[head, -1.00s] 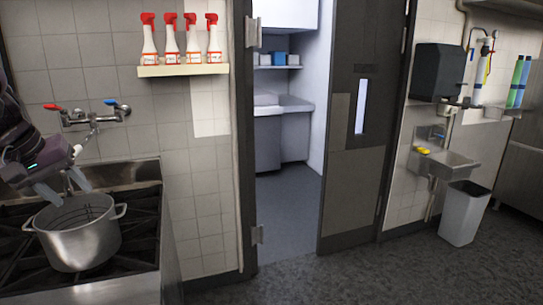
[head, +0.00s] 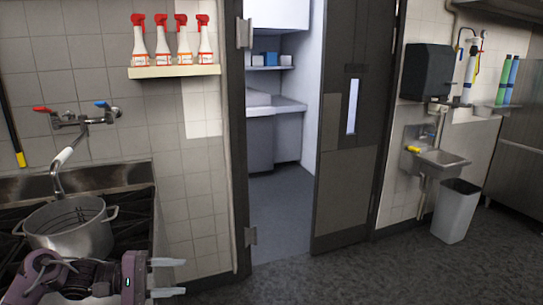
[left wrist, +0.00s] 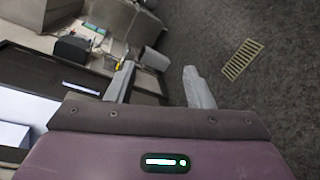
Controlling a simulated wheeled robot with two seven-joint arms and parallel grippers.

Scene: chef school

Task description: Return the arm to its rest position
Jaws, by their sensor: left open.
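My left gripper (head: 168,277) is at the lower left of the head view, in front of the stove and to the right of the metal pot. Its two grey fingers point right and stand apart, with nothing between them. The fingers also show, spread and empty, in the left wrist view (left wrist: 160,88), with the floor and door area beyond. My arm hides the pot's lower front. My right gripper is in neither view.
The black stove (head: 125,213) is at the left, under a wall tap (head: 85,118). A shelf (head: 175,71) holds several spray bottles. A dark door (head: 345,170) stands open. A small sink (head: 440,162) and a grey bin (head: 456,212) are at the right. The floor (head: 330,275) ahead is clear.

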